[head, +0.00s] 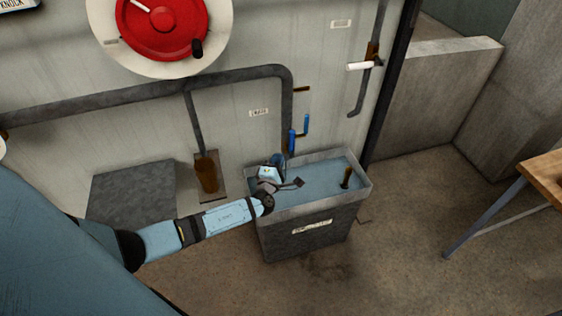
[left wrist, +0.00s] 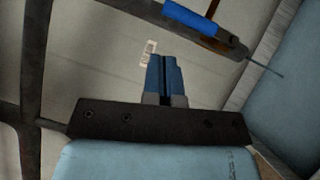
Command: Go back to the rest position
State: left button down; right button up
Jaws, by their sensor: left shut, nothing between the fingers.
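My left arm reaches in from the left of the head view, over the left part of a grey metal bin (head: 305,238). My left gripper (head: 279,158) is small and partly hidden by its own wrist there. The left wrist view shows its two blue fingers (left wrist: 163,72) pressed together with nothing between them. My right gripper is in neither view.
The bin has a pale blue inside (head: 325,180) and a dark upright peg (head: 346,178). Behind it, a wall carries dark pipes (head: 240,74), a blue-handled valve (head: 292,140) and a red wheel (head: 163,30). A wooden table (head: 545,175) stands right. Floor between is clear.

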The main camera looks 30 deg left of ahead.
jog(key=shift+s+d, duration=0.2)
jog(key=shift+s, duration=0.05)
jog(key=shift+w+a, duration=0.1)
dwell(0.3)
